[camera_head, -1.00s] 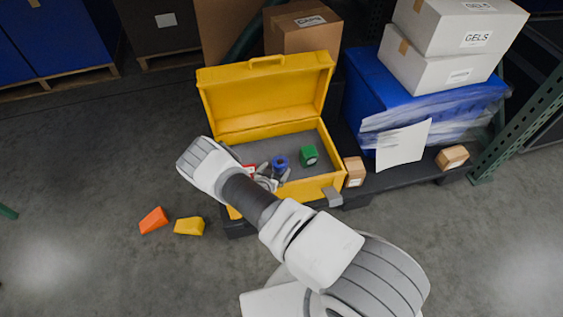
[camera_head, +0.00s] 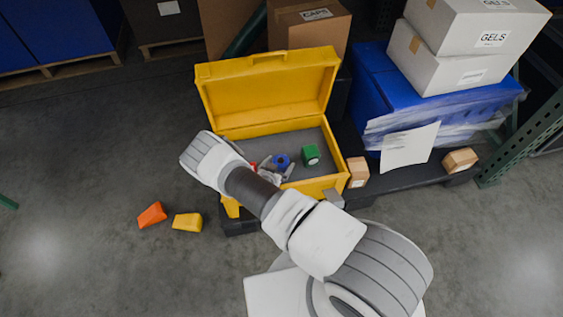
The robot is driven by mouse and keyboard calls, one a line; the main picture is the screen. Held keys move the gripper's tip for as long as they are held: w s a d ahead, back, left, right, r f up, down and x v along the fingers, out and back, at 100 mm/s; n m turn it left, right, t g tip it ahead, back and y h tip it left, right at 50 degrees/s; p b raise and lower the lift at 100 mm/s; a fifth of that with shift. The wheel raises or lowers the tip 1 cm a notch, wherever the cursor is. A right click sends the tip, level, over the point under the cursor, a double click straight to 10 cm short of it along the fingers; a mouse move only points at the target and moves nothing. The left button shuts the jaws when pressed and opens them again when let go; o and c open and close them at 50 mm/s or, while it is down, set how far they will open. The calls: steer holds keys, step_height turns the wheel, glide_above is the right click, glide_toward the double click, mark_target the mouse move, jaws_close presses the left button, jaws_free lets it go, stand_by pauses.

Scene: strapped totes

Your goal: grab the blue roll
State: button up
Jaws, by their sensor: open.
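The blue roll (camera_head: 282,161) lies inside the open yellow toolbox (camera_head: 327,184), near the middle of its grey floor. A green roll or block (camera_head: 311,154) lies just to its right. My gripper (camera_head: 277,172) shows as grey fingers just in front of and to the left of the blue roll, spread open. Whether the fingers touch the roll cannot be told. Part of a red thing (camera_head: 253,166) shows behind my arm at the left of the toolbox. My forearm hides the toolbox's left front part.
An orange block (camera_head: 152,215) and a yellow block (camera_head: 187,222) lie on the floor at left. Small cardboard boxes (camera_head: 357,172) (camera_head: 460,161) sit right of the toolbox. A wrapped blue tote (camera_head: 385,95) carries white boxes (camera_head: 450,65). The toolbox lid (camera_head: 268,92) stands up behind.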

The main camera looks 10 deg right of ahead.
steer(key=c, duration=1.2)
steer(key=shift+c, duration=0.2)
